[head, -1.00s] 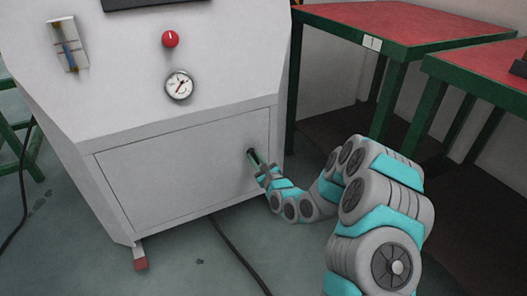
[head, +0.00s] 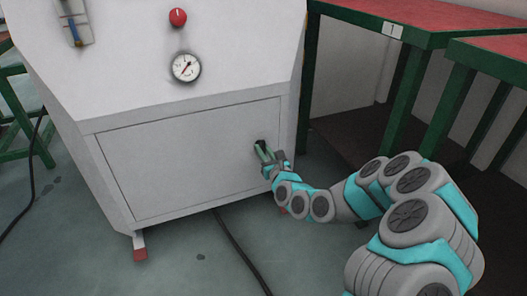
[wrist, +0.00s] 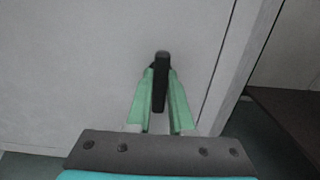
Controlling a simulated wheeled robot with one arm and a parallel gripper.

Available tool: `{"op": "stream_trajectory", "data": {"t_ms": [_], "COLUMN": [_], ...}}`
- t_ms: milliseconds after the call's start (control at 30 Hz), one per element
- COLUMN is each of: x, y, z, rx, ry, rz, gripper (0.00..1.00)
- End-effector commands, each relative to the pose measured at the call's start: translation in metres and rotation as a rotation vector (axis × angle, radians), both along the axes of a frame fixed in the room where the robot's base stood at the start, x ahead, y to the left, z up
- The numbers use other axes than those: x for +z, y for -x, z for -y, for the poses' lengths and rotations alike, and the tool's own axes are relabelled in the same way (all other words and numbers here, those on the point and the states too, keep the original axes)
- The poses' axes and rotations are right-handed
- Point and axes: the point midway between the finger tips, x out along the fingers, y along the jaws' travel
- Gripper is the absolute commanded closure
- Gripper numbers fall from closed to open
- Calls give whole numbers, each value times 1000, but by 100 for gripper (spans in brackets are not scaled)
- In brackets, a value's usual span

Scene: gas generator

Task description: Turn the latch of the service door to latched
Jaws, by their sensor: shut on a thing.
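The service door (head: 190,160) is the wide grey panel low on the front of the machine, and it lies flush in its frame. Its black latch (wrist: 161,70) sits near the door's right edge and stands upright in the wrist view. In the head view the latch (head: 260,144) is small and partly covered by my gripper (head: 265,154). In the wrist view the two green fingers of my gripper (wrist: 160,100) are shut on the latch, one on each side. The lower part of the latch lies between the fingers.
A round gauge (head: 186,68) and a red knob (head: 178,17) are above the door. Green-framed tables with red tops (head: 380,15) stand to the right. A dark cable (head: 235,250) runs over the floor from under the machine.

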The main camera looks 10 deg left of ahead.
Motion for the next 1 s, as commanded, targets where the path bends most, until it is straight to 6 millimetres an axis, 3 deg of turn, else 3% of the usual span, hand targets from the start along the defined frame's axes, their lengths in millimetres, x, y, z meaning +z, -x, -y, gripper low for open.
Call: {"op": "stream_trajectory", "data": {"t_ms": [100,133,400,733,1000], "x": [-2,-2,-1,-1,0], "y": [1,1,0,3,27], "z": [-1,-1,0,2,20], "rx": [2,2,1,0,-3], "ry": [1,1,0,0,-2], "rz": [-4,-4,-2,-2,-3], "gripper": [100,79,50,50,50]}}
